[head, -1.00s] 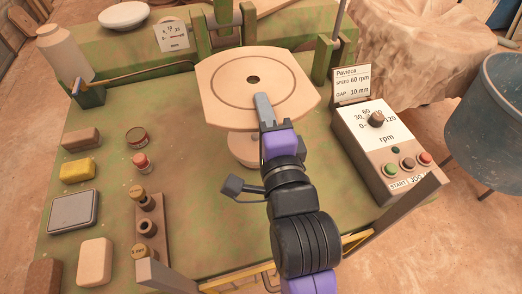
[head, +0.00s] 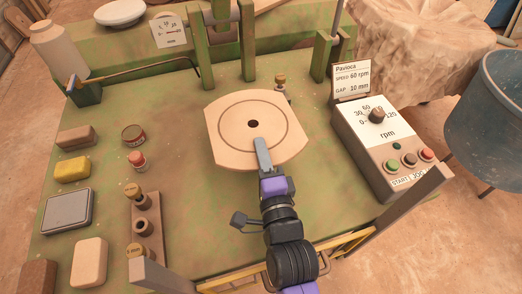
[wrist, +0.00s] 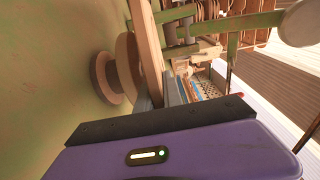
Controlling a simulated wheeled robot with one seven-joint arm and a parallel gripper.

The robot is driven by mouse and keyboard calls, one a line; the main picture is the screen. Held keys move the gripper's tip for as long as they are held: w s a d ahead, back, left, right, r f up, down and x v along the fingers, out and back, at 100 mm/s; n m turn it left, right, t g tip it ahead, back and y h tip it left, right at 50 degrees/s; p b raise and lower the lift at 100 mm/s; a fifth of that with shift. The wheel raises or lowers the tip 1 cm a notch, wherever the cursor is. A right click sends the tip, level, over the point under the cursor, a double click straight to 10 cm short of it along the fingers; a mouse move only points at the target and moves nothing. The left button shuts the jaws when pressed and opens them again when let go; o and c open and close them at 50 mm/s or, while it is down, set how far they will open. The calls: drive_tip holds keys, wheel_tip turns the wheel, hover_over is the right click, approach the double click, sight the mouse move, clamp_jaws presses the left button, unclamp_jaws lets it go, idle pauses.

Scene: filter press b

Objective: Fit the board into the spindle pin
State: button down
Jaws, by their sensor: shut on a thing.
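The board (head: 232,142) is a pale wooden disc with two cut-off sides, a ring groove and a dark central hole. My gripper (head: 263,157) is shut on its near edge and holds it roughly level above the green bench. In the wrist view the board (wrist: 147,45) shows edge-on, close to the round wheel head (wrist: 128,67) on its stepped base (wrist: 103,76). I cannot tell whether board and wheel head touch. The spindle pin is hidden, and the board covers the wheel head in the head view.
A brass-topped knob (head: 280,80) stands just behind the board. Green posts (head: 247,45) rise at the back. The rpm control box (head: 385,145) is to the right. A wooden block with brass-topped pieces (head: 147,225), tins and sponges stand at the left. The front-middle bench is fairly clear.

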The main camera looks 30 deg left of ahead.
drive_tip(key=shift+f, duration=0.3)
drive_tip(key=shift+f+b, duration=0.2)
drive_tip(key=shift+b, duration=0.15)
drive_tip(key=c, duration=1.5)
unclamp_jaws()
drive_tip(key=shift+f, duration=0.15)
